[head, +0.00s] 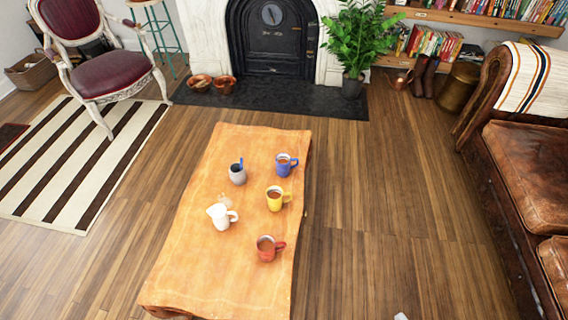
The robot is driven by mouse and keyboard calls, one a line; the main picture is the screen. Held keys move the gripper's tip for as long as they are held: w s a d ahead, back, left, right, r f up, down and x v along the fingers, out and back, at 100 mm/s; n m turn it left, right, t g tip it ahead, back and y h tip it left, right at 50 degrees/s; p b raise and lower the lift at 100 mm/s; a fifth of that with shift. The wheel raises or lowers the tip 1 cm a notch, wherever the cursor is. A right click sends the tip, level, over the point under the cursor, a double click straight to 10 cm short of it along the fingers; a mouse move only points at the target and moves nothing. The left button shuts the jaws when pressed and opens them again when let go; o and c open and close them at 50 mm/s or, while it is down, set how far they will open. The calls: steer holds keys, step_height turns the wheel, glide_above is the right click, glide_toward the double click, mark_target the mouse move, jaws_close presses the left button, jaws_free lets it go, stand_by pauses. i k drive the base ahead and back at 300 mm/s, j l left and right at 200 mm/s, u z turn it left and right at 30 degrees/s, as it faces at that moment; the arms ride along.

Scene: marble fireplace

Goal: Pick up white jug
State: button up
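My gripper cannot be made out in the head view. A small pale piece (400,316) pokes in at the bottom edge, too little to identify.
On the table stand a red mug (266,250), a yellow mug (275,201), a blue mug (284,167) and a grey cup (237,175). A leather sofa (525,170) is right, an armchair (105,75) upper left. Wooden floor (385,220) between table and sofa is clear.

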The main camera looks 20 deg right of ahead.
mark_target(220, 218)
steer(key=i+j+u, duration=0.15)
steer(key=i+u, duration=0.2)
steer(key=i+j+u, duration=0.1)
steer(key=i+u, duration=0.15)
steer(key=u, duration=0.15)
